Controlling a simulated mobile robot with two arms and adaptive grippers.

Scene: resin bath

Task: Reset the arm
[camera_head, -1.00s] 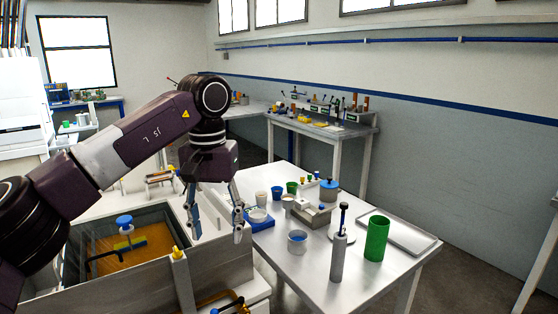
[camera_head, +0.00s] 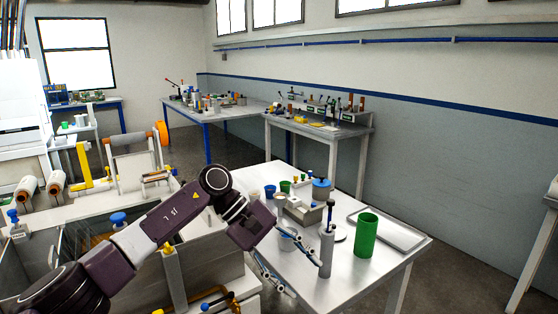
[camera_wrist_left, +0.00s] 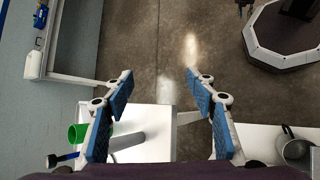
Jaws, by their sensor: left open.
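My left arm comes in low from the left in the head view and reaches across the bath's edge. My left gripper (camera_head: 304,278) is at the front left edge of the white table (camera_head: 380,275), pointing down to the right, with a grey bottle (camera_head: 326,250) close by its fingertips. In the left wrist view the left gripper (camera_wrist_left: 160,75) has its blue-padded fingers spread wide. Nothing is between them; floor and a table edge show beyond. My right gripper is not in view.
A green cup (camera_head: 366,235), a flat tray (camera_head: 392,229) and a blue-lidded pot (camera_head: 321,189) stand on the table. The resin bath (camera_head: 95,235) is partly hidden behind my arm. Open floor (camera_head: 455,270) lies to the right of the table.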

